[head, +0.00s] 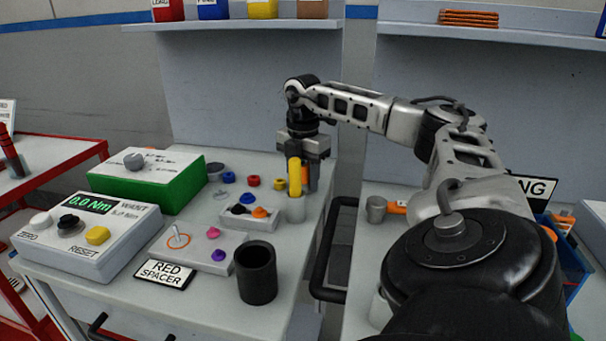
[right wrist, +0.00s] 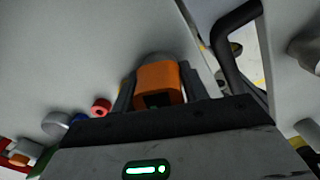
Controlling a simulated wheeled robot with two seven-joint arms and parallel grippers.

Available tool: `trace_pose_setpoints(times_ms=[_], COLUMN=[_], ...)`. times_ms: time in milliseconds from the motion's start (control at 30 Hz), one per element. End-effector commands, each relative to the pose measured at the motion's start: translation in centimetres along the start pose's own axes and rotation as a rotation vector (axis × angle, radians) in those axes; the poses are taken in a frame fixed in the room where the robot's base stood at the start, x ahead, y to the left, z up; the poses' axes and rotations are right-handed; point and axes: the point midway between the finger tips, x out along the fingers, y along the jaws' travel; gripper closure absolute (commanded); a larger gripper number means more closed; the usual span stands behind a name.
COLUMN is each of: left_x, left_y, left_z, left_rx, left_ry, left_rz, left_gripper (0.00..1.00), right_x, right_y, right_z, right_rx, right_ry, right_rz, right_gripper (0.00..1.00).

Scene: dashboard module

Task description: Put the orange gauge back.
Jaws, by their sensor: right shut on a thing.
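My right gripper (head: 308,178) points down over the right edge of the left bench. It is shut on the orange gauge (head: 305,175), which is mostly hidden by the fingers and a yellow piece in the head view. In the right wrist view the orange block of the gauge (right wrist: 160,82) sits between the two fingers. My left gripper is not in view.
A black cup (head: 256,274) stands at the bench front. Small coloured rings and a grey tray (head: 195,250) lie to the left. A black handle (head: 333,255) runs along the bench's right edge.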

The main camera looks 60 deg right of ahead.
Motion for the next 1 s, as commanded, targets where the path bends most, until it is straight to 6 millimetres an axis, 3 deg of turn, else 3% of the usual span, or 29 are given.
trace_pose_setpoints(times_ms=[367, 400, 767, 867, 1000], left_x=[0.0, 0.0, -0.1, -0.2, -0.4], left_y=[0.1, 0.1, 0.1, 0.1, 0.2], left_z=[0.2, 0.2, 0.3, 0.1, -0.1], left_rx=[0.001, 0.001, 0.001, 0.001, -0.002], left_ry=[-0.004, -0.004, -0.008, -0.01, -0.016], left_rz=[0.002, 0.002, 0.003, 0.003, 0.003], left_gripper=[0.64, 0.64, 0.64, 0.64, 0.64], right_x=[0.5, 0.4, -0.1, -1.2, -4.1], right_y=[0.0, 0.0, 0.1, 0.1, 0.1], right_z=[0.0, 0.0, 0.0, 0.0, -0.1], right_rx=[0.0, 0.0, 0.0, 0.0, -0.001], right_ry=[0.0, 0.0, 0.001, 0.001, 0.002], right_rz=[0.0, 0.0, 0.003, 0.003, 0.006], right_gripper=[0.85, 0.48, 0.47, 0.47, 0.47])
